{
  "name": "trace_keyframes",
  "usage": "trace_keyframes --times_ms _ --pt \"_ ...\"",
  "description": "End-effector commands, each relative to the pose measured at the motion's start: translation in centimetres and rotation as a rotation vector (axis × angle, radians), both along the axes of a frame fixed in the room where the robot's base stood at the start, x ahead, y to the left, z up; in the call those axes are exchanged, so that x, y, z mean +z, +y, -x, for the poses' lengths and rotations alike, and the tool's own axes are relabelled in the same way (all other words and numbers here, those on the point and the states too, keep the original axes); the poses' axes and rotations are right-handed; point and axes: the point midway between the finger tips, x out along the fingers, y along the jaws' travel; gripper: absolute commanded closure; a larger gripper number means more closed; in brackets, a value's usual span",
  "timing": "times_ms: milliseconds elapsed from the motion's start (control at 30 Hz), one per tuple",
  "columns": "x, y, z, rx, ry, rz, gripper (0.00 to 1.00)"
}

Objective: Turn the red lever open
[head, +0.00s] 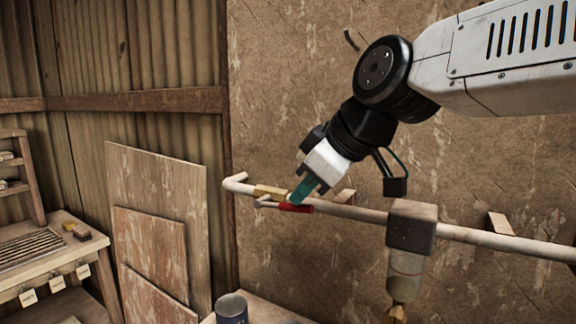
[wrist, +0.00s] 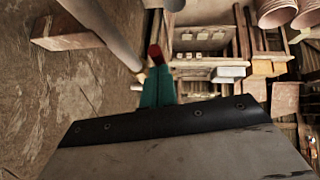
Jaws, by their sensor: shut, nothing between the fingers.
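The red lever (head: 296,208) sits by a brass valve (head: 271,192) on a pale pipe (head: 462,236) along the wall. In the head view its red grip lies roughly alongside the pipe, just below it. My gripper (head: 302,191) has teal fingers, shut and empty, pointing down at the lever's grip. The fingertips overlap the lever in the picture; I cannot tell whether they touch it. In the wrist view the red grip (wrist: 155,54) shows just beyond the shut fingers (wrist: 158,86), which hide part of it. The pipe (wrist: 105,32) runs to its left.
A dark block with a cylinder (head: 410,228) hangs on the pipe to the right. Wooden brackets (head: 500,224) hold the pipe to the wall. Boards (head: 160,185) lean at the left beside a workbench (head: 50,250). A dark can (head: 231,308) stands below.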

Motion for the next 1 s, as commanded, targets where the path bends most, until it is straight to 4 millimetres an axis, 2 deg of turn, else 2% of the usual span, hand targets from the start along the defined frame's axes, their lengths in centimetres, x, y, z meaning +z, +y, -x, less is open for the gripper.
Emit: trace_keyframes --times_ms 300,800,1000 --pt "-1.1 -0.4 0.2 0.001 0.004 0.005 1.00" --pt "-1.5 -0.5 0.3 0.001 0.010 0.009 1.00" --pt "-0.4 -0.4 0.4 0.002 0.007 0.008 1.00"
